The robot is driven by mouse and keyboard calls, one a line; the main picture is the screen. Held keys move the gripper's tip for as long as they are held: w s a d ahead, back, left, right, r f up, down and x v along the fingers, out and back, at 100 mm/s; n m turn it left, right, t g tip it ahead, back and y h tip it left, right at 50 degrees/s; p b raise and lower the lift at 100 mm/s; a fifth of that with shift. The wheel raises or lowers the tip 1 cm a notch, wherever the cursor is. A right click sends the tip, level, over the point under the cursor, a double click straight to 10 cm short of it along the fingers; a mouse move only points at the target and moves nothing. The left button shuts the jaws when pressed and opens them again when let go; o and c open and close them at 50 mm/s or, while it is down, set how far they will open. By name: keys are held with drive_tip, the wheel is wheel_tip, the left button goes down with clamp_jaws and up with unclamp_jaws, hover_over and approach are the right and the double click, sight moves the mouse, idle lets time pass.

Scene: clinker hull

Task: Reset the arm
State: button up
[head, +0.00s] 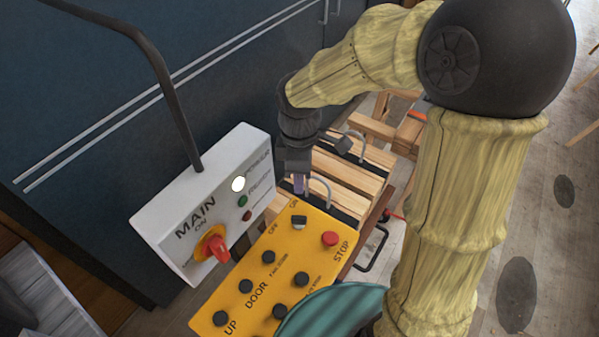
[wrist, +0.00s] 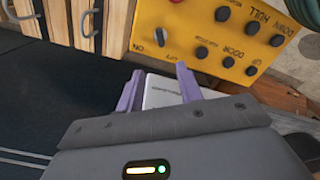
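My gripper (head: 299,186) hangs at the far end of the yellow control box (head: 262,284), close to its black selector switch (head: 299,222) marked ON and OFF. In the wrist view its two purple fingers (wrist: 158,84) stand apart with nothing held between them. The edge of the white MAIN panel (wrist: 165,92) shows behind them, and the yellow box (wrist: 190,35) lies beyond. I cannot tell whether the fingertips touch anything. The arm is bent, reaching forward and down from the right side of the head view.
The white MAIN panel (head: 178,215) with an orange-red rotary switch (head: 212,247) and a lit white lamp (head: 238,184) stands left of my gripper. A red STOP button (head: 330,239) is on the yellow box. Wooden slats (head: 345,185) lie behind; a dark blue cabinet (head: 90,110) fills the left.

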idle(0.3)
drive_tip(key=s+d+f+m+t, duration=0.1)
drive_tip(key=s+d+f+m, duration=0.1)
drive_tip(key=d+m, duration=0.4)
drive_tip(key=s+d+f+m+t+b, duration=0.1)
drive_tip(key=s+d+m, duration=0.3)
drive_tip(key=m, duration=0.6)
drive_tip(key=shift+s+d+f+m+t, duration=0.15)
drive_tip(key=shift+d+f+m+t, duration=0.25)
drive_tip(key=shift+d, duration=0.6)
